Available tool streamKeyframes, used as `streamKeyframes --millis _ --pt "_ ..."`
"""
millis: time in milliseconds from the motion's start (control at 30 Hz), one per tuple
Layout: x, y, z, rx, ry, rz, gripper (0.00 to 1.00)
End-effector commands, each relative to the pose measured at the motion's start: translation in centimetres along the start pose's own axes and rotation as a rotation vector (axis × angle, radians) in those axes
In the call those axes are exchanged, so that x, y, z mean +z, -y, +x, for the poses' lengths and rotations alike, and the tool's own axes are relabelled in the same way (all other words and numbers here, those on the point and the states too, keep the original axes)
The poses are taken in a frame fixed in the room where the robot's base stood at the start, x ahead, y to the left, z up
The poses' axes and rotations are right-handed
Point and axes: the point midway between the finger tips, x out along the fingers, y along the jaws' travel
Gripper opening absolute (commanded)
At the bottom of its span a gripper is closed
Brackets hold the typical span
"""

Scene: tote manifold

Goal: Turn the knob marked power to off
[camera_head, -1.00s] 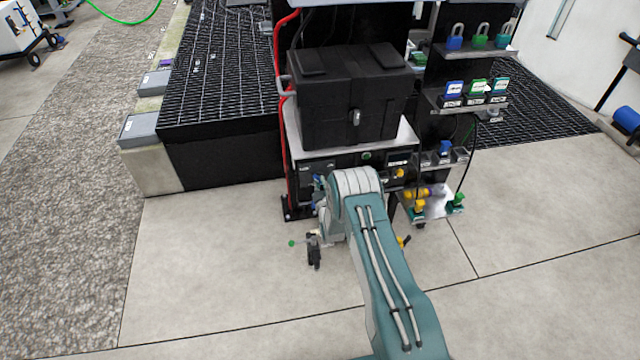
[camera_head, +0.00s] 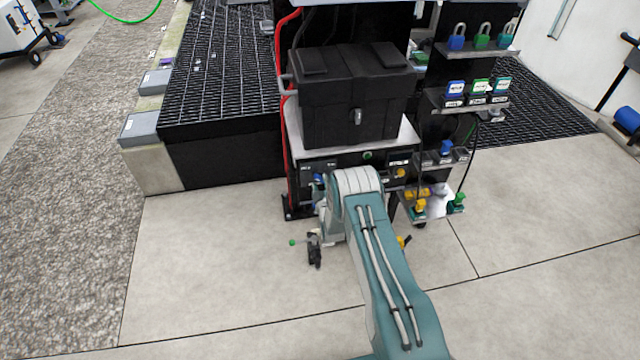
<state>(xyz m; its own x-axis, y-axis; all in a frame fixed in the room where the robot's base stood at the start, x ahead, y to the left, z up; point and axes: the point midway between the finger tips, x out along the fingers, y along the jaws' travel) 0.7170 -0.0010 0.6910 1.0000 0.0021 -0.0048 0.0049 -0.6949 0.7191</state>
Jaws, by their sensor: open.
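The dark control panel (camera_head: 347,167) sits under the shelf of the black cart, partly hidden by my arm. On it I see a blue knob or handle (camera_head: 318,183) at the left, a round green part (camera_head: 367,155) near the middle and a yellow knob (camera_head: 400,173) at the right. Their labels are too small to read, so I cannot tell which is marked power. My gripper (camera_head: 314,257), small and dark, is low in front of the panel, apart from the knobs. It is open with nothing visible in it; its fingers are hard to make out.
A black case (camera_head: 350,105) stands on the cart shelf. A red hose (camera_head: 284,110) runs down the cart's left side. Shelves at the right hold padlocks (camera_head: 482,38), labelled blocks (camera_head: 478,92) and yellow and green fittings (camera_head: 420,205).

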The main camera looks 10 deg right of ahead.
Motion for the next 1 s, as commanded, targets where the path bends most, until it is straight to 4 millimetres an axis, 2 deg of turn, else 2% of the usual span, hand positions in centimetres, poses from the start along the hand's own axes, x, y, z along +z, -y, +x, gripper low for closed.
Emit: streamKeyframes --millis 167,267,700,833,1000 --pt "0.0 -0.1 -0.3 0.001 0.001 0.000 0.56" --pt "0.1 0.0 -1.3 0.000 0.002 0.000 0.56" --pt "0.0 0.2 -9.5 -0.003 0.003 -0.001 0.56" --pt "0.0 0.2 -11.1 -0.002 0.001 -0.001 0.56" --pt "0.0 0.2 -11.9 0.000 0.000 -0.001 0.56"
